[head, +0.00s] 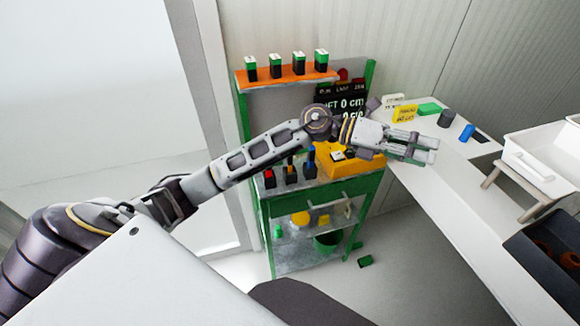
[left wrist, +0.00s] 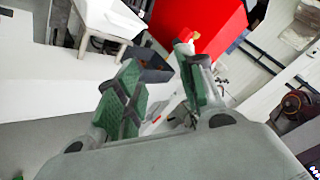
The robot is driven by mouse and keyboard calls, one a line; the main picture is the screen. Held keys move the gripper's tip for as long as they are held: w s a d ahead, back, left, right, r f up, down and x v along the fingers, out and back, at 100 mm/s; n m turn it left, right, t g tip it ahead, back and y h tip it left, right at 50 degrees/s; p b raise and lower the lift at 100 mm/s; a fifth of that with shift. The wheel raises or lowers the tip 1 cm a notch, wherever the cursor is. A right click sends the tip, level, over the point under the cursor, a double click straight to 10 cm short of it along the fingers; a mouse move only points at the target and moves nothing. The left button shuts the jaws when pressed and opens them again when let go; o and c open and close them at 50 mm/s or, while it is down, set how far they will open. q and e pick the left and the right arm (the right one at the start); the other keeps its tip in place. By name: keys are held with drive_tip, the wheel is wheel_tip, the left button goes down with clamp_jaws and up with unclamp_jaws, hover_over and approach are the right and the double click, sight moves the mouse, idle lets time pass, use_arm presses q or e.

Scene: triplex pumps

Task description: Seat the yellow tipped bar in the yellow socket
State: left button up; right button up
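My left gripper (head: 428,150) reaches across the green cart (head: 330,190) toward the white counter. The left wrist view shows its green-padded fingers (left wrist: 160,75) spread apart with nothing between them. On the cart, below my forearm, stand small dark upright pieces with red (head: 269,178), orange-red (head: 291,173) and blue (head: 310,160) parts. A yellow box (head: 360,168) is beside them, partly covered by my wrist. I cannot make out the yellow tipped bar or the yellow socket with certainty; my arm hides part of the cart top. My right gripper is not in view.
Several green, white and black blocks stand on the orange shelf (head: 290,75). The counter (head: 450,200) holds a yellow card (head: 404,114), a green block (head: 429,108), a dark cylinder (head: 446,118), a blue cylinder (head: 467,132) and a white tray (head: 545,160). A large red box (left wrist: 205,25) shows beyond the fingers.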

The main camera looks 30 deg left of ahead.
use_arm(q)
drive_tip(key=w+a+f+m+g+y, duration=0.2)
drive_tip(key=a+f+m+y, duration=0.1)
drive_tip(key=a+f+y, duration=0.7)
drive_tip(key=a+r+y, duration=0.2)
drive_tip(key=a+y, duration=0.1)
drive_tip(key=a, duration=0.8)
drive_tip(key=w+a+r+n+y, duration=0.1)
drive_tip(key=a+r+y, duration=0.2)
drive_tip(key=a, duration=0.9)
drive_tip(key=shift+a+g+y, duration=0.2)
drive_tip(key=shift+g+y, duration=0.2)
drive_tip(key=shift+y, duration=0.4)
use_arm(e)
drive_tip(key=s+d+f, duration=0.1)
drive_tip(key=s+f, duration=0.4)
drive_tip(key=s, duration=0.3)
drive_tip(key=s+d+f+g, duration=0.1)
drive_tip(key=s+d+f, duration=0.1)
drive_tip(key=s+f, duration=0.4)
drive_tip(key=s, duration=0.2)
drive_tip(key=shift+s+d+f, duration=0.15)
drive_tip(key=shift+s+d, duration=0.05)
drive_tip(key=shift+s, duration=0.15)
use_arm(q)
drive_tip(key=shift+w+f, duration=0.1)
